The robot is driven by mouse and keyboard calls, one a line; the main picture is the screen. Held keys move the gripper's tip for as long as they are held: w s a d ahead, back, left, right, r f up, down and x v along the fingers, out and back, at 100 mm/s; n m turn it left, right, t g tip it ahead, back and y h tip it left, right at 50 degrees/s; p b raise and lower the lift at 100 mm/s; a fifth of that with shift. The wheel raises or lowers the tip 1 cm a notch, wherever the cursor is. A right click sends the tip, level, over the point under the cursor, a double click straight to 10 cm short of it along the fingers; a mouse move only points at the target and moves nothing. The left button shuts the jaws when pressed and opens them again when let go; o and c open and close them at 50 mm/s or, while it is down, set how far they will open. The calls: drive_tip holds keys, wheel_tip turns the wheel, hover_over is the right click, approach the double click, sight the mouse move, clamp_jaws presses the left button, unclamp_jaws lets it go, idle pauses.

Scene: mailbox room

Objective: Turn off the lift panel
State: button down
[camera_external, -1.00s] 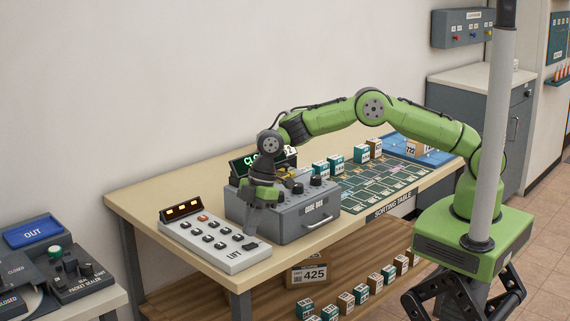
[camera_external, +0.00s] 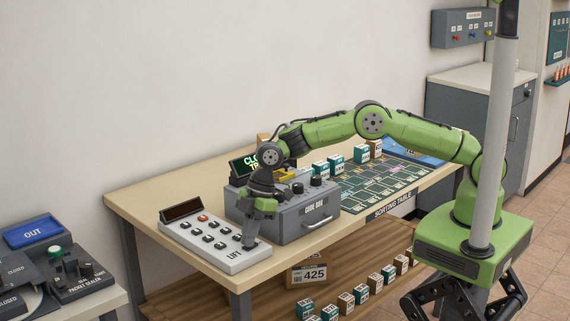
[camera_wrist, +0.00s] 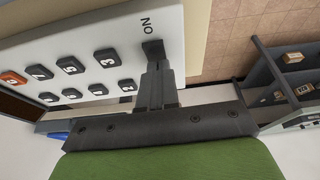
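The lift panel (camera_external: 208,255) is a white slanted box on the near left corner of the table, with several dark buttons and one orange button. Its display (camera_external: 181,210) is dark. A dark switch (camera_wrist: 153,48) stands at the panel's end, beside the word ON in the wrist view. My gripper (camera_external: 249,243) points down over that end. In the wrist view my gripper (camera_wrist: 158,72) has its fingers together, with the tips at the switch. They appear to touch it. The switch is mostly hidden behind the fingers in the external view.
The grey code box (camera_external: 290,208) stands close beside the panel. A sorting mat (camera_external: 385,180) and small boxes lie farther back on the table (camera_external: 150,196). A side table with a packet sealer (camera_external: 75,280) stands at the left.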

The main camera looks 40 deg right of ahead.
sight(256, 242)
drive_tip(key=shift+s+d+f, duration=0.15)
drive_tip(key=shift+s+f, duration=0.1)
drive_tip(key=shift+f, duration=0.3)
drive_tip(key=shift+d+f+b, duration=0.2)
drive_tip(key=shift+d+b, duration=0.15)
drive_tip(key=shift+d, duration=0.15)
drive_tip(key=shift+w+d+r, duration=0.1)
drive_tip(key=shift+d, duration=0.25)
wheel_tip(256, 242, up, 6)
drive_tip(key=shift+w+d+f+p, duration=0.1)
drive_tip(key=shift+w+p, duration=0.05)
drive_tip(key=shift+p, duration=1.05)
drive_tip(key=v, duration=0.9)
drive_tip(key=shift+a, duration=0.25)
drive_tip(key=shift+a+r, duration=0.2)
drive_tip(key=shift+a, duration=0.15)
